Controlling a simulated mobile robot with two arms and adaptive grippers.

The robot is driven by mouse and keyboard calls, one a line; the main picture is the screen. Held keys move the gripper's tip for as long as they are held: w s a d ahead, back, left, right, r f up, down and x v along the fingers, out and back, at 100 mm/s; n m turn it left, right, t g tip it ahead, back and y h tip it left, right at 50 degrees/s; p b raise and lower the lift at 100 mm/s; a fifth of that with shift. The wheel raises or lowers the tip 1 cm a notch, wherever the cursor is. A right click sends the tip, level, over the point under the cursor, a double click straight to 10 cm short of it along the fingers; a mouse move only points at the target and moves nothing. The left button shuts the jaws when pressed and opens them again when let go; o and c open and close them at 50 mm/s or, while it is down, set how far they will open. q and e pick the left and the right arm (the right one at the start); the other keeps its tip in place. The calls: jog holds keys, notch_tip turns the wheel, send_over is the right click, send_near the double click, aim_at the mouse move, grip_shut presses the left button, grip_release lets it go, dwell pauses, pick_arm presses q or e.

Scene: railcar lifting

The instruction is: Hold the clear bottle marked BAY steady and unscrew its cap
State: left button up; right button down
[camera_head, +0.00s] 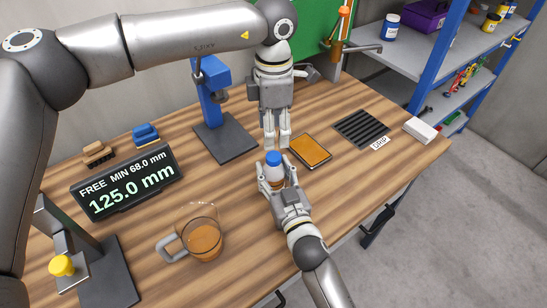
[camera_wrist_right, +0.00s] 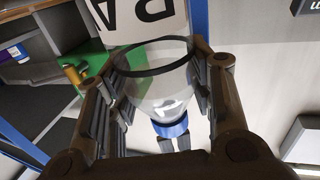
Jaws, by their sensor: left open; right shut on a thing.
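The clear bottle (camera_head: 275,178) stands upright near the table's middle, its blue cap (camera_head: 273,157) on top. In the right wrist view the bottle (camera_wrist_right: 165,92) shows part of its label, the letters BA upside down, and the blue cap (camera_wrist_right: 172,128). My right gripper (camera_head: 277,173) is shut around the bottle's body, one finger on each side. My left gripper (camera_head: 276,143) points down just behind the cap, open and empty. Its fingers also show beyond the cap in the wrist view. Whether they touch the cap is unclear.
An orange-topped tray (camera_head: 310,150) lies right of the grippers, a black drip grille (camera_head: 361,128) beyond it. A blue stand (camera_head: 212,105) is behind left. A glass jug (camera_head: 204,240) with amber liquid and a display (camera_head: 125,182) stand at left. Table is clear at front right.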

aim_at(273, 156)
pick_arm(q)
jog(key=m, duration=0.4)
jog(key=shift+d+m, duration=0.1)
jog(key=shift+m, duration=0.2)
jog(key=m, duration=0.3)
jog(key=shift+m, duration=0.3)
jog(key=m, duration=0.3)
jog(key=shift+m, duration=0.3)
jog(key=m, duration=0.5)
jog(key=shift+m, duration=0.3)
jog(key=shift+f, duration=4.05)
